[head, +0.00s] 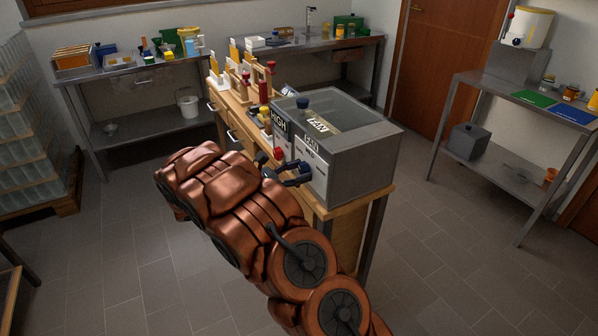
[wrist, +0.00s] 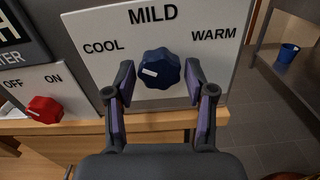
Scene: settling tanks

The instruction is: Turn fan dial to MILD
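The fan dial (wrist: 160,70) is a dark blue lobed knob on a white panel (wrist: 105,68) lettered COOL at left, MILD at top and WARM at right. Its white mark lies on the left side of the knob, pointing left, roughly below COOL and away from MILD. My gripper (wrist: 160,82) is open, with one finger on each side of the dial; a narrow gap seems to show at each finger, though contact lower down is unclear. In the head view my gripper (head: 293,174) is at the front of the grey box, and it hides the dial there.
A red OFF/ON knob (wrist: 44,109) sits left of the dial on another panel. The grey glass-topped box (head: 365,155) stands on a wooden bench (head: 330,211). Bottles and red-topped items crowd the bench behind. A metal shelf table (head: 500,90) stands right; floor between is clear.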

